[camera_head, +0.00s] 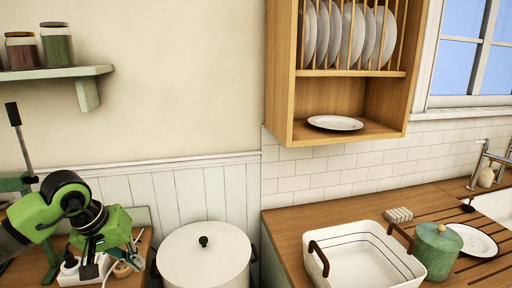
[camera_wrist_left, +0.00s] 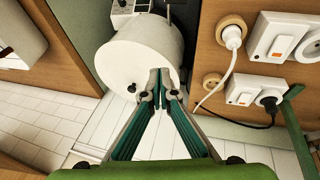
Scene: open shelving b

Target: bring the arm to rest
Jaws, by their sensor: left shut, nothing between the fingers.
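My left arm comes in from the left in the head view, with its green and black wrist over the small wooden surface at the lower left. My left gripper (camera_head: 90,264) points down there, and its fingertips are hard to make out. In the left wrist view the two green and grey fingers (camera_wrist_left: 160,90) come together at the tips with nothing between them. Beyond the tips is a white round container with a dark knob (camera_wrist_left: 140,58). My right gripper is in neither view.
White sockets with plugs and cables (camera_wrist_left: 270,65) are close by. A white lidded bin (camera_head: 205,260) stands between that surface and the wooden counter (camera_head: 285,225). The counter holds a white basket (camera_head: 355,260) and a green jar (camera_head: 437,252). A shelf (camera_head: 55,73) is above the arm.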

